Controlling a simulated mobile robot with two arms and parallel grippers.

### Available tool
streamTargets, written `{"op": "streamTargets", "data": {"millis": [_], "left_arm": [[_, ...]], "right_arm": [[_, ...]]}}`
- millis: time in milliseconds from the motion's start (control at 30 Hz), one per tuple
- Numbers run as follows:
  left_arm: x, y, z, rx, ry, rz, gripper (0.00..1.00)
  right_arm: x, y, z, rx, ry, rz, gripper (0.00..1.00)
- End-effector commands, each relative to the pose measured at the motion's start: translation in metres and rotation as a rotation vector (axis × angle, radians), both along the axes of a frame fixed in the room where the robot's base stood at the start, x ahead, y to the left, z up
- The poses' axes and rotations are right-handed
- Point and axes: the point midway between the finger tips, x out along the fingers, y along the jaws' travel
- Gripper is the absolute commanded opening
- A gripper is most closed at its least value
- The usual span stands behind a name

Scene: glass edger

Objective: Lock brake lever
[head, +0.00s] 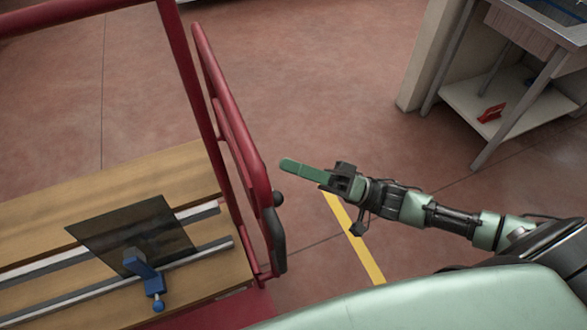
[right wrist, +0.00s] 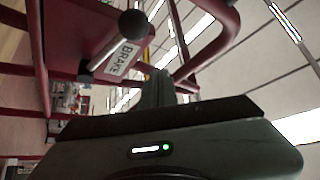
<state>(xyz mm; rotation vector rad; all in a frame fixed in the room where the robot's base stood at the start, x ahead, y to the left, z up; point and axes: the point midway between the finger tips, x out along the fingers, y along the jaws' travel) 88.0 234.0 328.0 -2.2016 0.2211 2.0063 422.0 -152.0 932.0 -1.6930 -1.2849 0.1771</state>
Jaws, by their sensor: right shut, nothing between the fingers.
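The brake lever shows in the right wrist view as a metal rod with a black ball knob (right wrist: 133,24). It slants up in front of a red panel with a white BRAKE label (right wrist: 122,58). In the head view only its dark knob (head: 277,198) shows clearly, beside the red cart rail. My right gripper (head: 290,166) is shut and empty, with its green fingers pointing left at the rail, a little above the knob in the picture. Its fingers also show in the right wrist view (right wrist: 158,88), apart from the lever. My left gripper is not in view.
The red cart frame (head: 235,120) stands at left, with a black grip (head: 275,240). Its wooden bed (head: 120,180) carries a dark glass pane (head: 125,225) and a blue clamp (head: 145,272). A workbench (head: 510,105) stands at upper right. The floor between is clear.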

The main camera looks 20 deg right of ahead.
Motion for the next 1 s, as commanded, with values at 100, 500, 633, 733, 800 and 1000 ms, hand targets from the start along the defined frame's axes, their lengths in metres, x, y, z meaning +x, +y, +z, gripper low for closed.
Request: {"op": "streamTargets", "data": {"millis": [100, 500, 633, 733, 800, 1000], "left_arm": [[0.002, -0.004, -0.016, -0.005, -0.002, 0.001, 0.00], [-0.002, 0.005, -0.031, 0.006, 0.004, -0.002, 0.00], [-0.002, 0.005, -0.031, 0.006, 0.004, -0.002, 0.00], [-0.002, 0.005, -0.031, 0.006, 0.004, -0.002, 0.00], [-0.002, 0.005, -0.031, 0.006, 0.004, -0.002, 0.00], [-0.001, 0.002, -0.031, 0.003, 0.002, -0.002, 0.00]], "right_arm": [[-0.008, -0.024, -0.028, -0.009, 0.011, -0.003, 0.00], [-0.024, -0.071, -0.054, -0.004, 0.006, -0.004, 0.00], [-0.025, -0.074, -0.055, -0.004, 0.005, -0.003, 0.00], [-0.025, -0.075, -0.055, -0.003, 0.004, -0.003, 0.00], [-0.025, -0.074, -0.055, -0.003, 0.004, -0.003, 0.00], [-0.025, -0.074, -0.054, -0.003, 0.004, -0.003, 0.00]]}}
